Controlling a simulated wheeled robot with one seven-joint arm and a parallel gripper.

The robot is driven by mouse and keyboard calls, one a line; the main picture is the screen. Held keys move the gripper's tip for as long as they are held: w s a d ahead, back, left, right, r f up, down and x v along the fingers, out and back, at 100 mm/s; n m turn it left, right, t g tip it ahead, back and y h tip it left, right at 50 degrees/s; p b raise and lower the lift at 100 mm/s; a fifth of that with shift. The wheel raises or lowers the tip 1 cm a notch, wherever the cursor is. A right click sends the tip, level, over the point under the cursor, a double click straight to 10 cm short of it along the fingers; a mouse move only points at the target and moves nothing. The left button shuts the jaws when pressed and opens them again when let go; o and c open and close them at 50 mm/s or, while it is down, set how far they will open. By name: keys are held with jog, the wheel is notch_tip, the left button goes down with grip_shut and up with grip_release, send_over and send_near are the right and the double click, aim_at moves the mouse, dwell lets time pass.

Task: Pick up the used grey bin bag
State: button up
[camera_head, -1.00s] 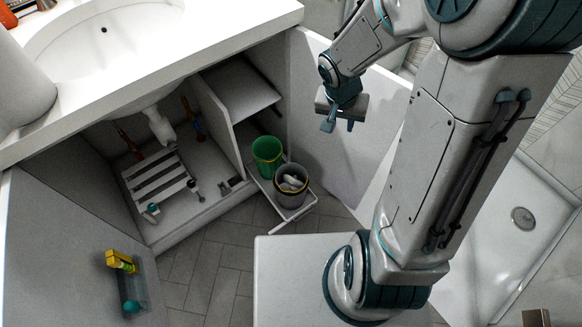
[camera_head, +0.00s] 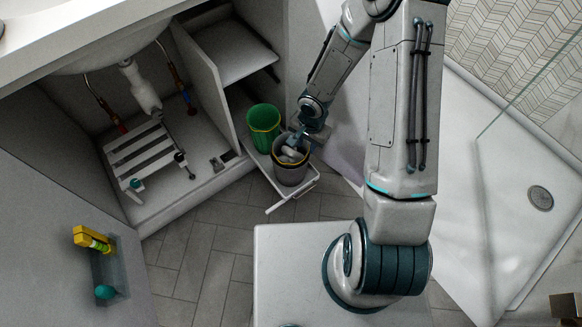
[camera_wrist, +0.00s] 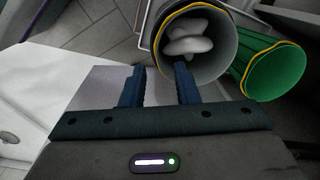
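The used grey bin bag lines a grey bin (camera_head: 290,177) on the pull-out rack. In the wrist view the bag (camera_wrist: 226,42) shows as a grey lining with a yellow band at the rim and white lumps inside. My gripper (camera_wrist: 160,76) is open and empty. Its right finger overlaps the near rim of the bag and its left finger is outside the rim; I cannot tell whether either touches. In the head view my gripper (camera_head: 296,138) is at the bin's back edge and partly covers the opening.
A green bin (camera_head: 263,128) with a yellow band stands beside the grey one, to its left in the head view. The white rack (camera_head: 272,182) sticks out of the open cabinet. A cabinet wall and shelf (camera_head: 235,55) are close by. Tiled floor in front is clear.

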jog(key=f+b, duration=0.1)
jog(key=f, duration=0.1)
jog(key=f+b, duration=0.1)
jog(key=f, duration=0.2)
jog(key=f+b, duration=0.1)
jog(key=f, duration=0.1)
jog(key=shift+w+a+f, duration=0.15)
jog(key=shift+w+a, duration=0.05)
jog(key=shift+a, duration=0.05)
grip_shut()
